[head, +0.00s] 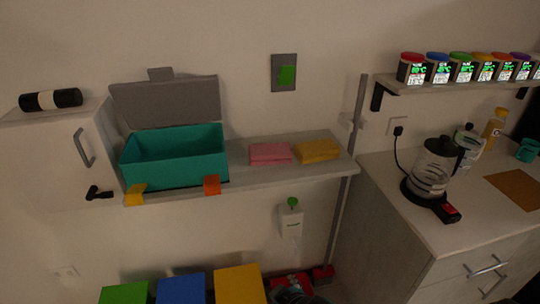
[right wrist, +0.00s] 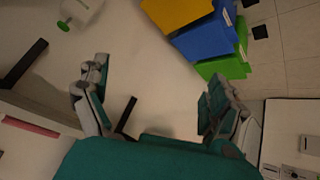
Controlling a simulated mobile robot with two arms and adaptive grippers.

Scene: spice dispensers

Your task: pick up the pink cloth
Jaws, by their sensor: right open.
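The pink cloth (head: 270,153) lies folded on the grey wall shelf (head: 285,172) in the head view, between the teal bin (head: 175,160) and a folded yellow cloth (head: 317,151). In the right wrist view a thin pink strip (right wrist: 30,127) at the left edge looks like the side of the pink cloth. My right gripper (right wrist: 160,75) is open, with nothing between its fingers, and the pink strip is off to the left of it. My left gripper is out of sight.
The teal bin has a raised grey lid (head: 168,101). Yellow (right wrist: 178,12), blue (right wrist: 206,38) and green (right wrist: 225,66) boxes stand low down. A counter (head: 405,200) with a kettle (head: 433,165) and a spice rack (head: 455,85) are at the right. A white dispenser (head: 291,220) hangs below the shelf.

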